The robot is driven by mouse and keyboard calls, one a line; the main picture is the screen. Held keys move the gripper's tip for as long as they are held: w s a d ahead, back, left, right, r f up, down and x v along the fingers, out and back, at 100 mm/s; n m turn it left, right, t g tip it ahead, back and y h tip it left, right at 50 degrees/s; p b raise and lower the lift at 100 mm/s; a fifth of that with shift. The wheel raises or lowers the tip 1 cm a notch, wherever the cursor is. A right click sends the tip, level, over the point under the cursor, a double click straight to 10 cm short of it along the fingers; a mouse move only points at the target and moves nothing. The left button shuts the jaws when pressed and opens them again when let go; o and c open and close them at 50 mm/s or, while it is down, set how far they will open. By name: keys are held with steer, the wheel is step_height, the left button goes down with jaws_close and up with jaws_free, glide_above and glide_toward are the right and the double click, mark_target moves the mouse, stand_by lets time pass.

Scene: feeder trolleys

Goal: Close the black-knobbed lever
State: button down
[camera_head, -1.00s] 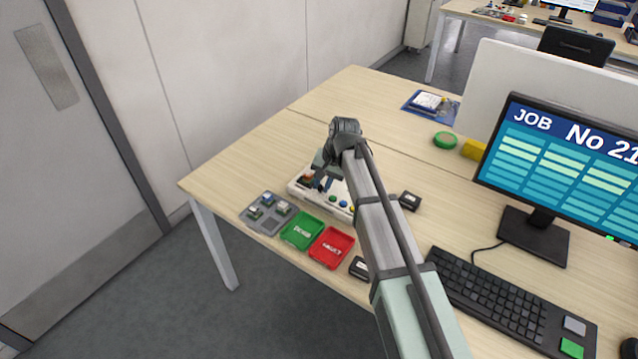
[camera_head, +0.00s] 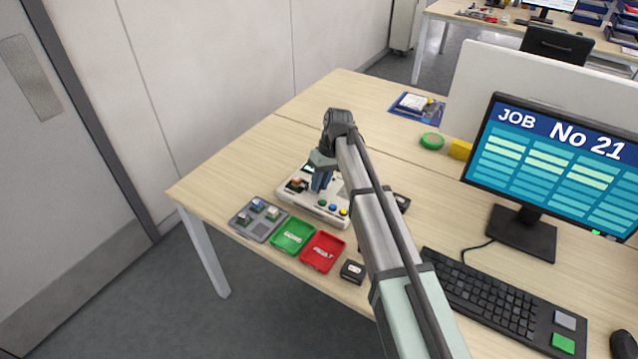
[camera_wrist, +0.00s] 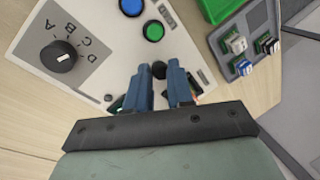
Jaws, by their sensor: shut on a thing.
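The white control panel (camera_head: 330,216) lies on the wooden desk, partly hidden by my arm in the head view. My gripper (camera_head: 319,187) points down over it. In the wrist view, a round black knob (camera_wrist: 159,70) shows between the two blue fingertips of my gripper (camera_wrist: 158,74), and the jaws are shut on it. The lever's shaft is hidden by the fingers, so its angle cannot be told. The panel (camera_wrist: 108,50) also carries a black dial (camera_wrist: 60,56) marked with letters, a blue button (camera_wrist: 131,6) and a green button (camera_wrist: 153,30).
A grey tray (camera_head: 262,232) with small parts, a green tray (camera_head: 293,236) and a red tray (camera_head: 323,252) lie in front of the panel. A black box (camera_head: 353,271), keyboard (camera_head: 495,305) and monitor (camera_head: 550,165) are to the right. The desk behind is mostly clear.

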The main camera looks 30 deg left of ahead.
mark_target(330, 189)
steer(key=shift+w, duration=0.1)
stand_by(0.5)
steer(key=c, duration=1)
jaws_free()
steer(key=v, duration=1.4)
steer(key=shift+a+f, duration=0.1)
